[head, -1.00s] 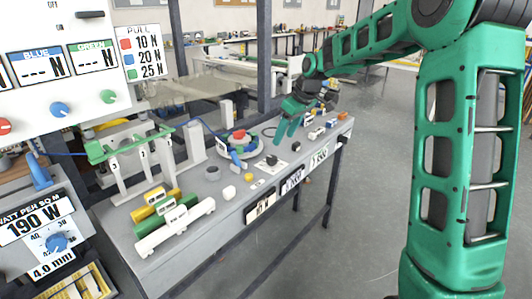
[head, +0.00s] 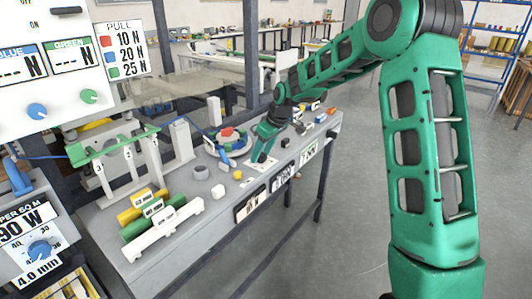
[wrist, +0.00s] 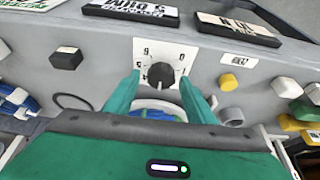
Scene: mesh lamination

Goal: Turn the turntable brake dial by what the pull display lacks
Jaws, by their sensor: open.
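The brake dial is a dark round knob (wrist: 161,75) on a white numbered card (wrist: 148,49); its exact setting is too small to read. My green gripper (wrist: 159,80) is open, its fingers on either side of the dial in the wrist view; contact cannot be told. In the head view my gripper (head: 262,157) reaches down to the card and hides the dial. The turntable (head: 229,142), with red and blue pieces on it, stands just left of my gripper. The pull display's blue window (head: 20,61) and green window (head: 73,55) show dashes.
The pull card (head: 119,50) reads red 10 N, blue 20 N, green 25 N. Yellow, green and white rollers (head: 163,228) lie at the bench's front left. A dark hexagonal knob (wrist: 66,58) is left of the dial in the wrist view. Small blocks (head: 316,110) sit at the far end.

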